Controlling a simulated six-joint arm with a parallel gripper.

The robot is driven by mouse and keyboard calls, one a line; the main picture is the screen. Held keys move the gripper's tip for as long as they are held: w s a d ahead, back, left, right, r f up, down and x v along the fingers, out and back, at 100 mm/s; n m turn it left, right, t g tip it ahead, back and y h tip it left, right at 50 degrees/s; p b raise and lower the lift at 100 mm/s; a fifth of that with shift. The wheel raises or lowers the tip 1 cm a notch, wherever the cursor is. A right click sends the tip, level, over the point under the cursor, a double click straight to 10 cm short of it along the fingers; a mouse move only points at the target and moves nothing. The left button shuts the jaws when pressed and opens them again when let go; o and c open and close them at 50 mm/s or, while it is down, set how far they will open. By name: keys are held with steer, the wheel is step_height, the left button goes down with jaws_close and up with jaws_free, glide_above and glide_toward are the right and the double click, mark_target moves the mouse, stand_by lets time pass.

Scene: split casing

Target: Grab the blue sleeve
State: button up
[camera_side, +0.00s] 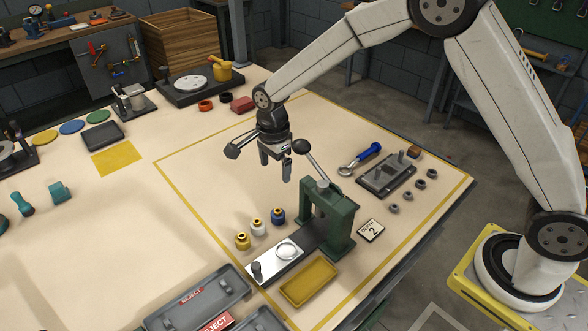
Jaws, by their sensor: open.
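The blue sleeve (278,216) stands upright on the table, with a yellowish top showing. It is at the right end of a short row with a white sleeve (258,228) and a yellow sleeve (242,241). My gripper (276,169) is open and empty, with its fingers pointing down. It hangs above the table, apart from the sleeves and above the blue one in the picture.
A green press (338,222) with a black ball-ended lever (301,146) stands close right of the blue sleeve. In front are a metal slide plate (273,262) and yellow tray (309,283). The table left of the sleeves is clear.

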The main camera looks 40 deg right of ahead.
mark_target(277, 210)
steer(key=shift+f, duration=7.8)
jaws_close()
